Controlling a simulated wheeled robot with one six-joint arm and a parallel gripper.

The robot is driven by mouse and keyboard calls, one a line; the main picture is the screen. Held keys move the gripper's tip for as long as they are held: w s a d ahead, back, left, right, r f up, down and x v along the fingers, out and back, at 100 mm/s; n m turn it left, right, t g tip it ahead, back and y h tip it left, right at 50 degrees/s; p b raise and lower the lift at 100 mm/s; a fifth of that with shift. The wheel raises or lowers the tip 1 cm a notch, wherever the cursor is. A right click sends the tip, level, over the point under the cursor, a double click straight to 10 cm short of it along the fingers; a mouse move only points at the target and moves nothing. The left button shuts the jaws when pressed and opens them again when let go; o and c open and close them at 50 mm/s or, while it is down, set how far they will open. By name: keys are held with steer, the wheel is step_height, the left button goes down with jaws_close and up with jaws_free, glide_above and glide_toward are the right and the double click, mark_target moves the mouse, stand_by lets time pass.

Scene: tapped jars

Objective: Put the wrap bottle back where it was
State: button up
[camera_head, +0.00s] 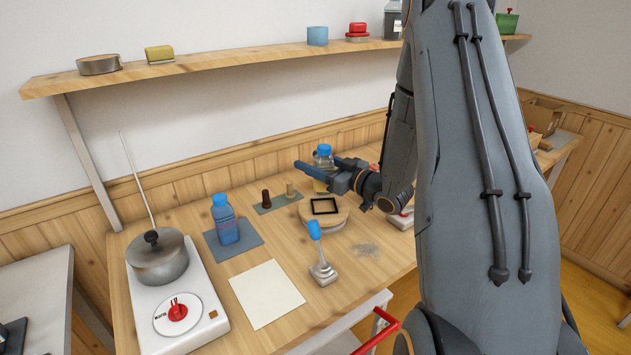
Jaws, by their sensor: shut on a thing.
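A clear bottle with a blue cap (323,150) and a yellowish lower part stands upright at the back of the table. My gripper (316,170) has blue fingers and is shut around this bottle, hiding its middle. Its base is hard to see, so I cannot tell if it touches the table. A second blue-capped bottle (228,230), blue with a printed band, stands upright on a blue-grey mat (245,250) at the left. My gripper is apart from it. I cannot tell for sure which of the two is the wrap bottle.
A round wooden stand with a black square frame (324,207) is just in front of my gripper. A blue-handled tool (320,255), a white sheet (267,293) and a hotplate with a pot (158,258) are nearer. Two small pegs stand on a dark mat (281,200).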

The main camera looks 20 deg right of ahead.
steer(key=shift+f+p, duration=0.65)
steer(key=shift+f, duration=1.85)
steer(key=o, duration=1.4)
steer(key=shift+f, duration=0.15)
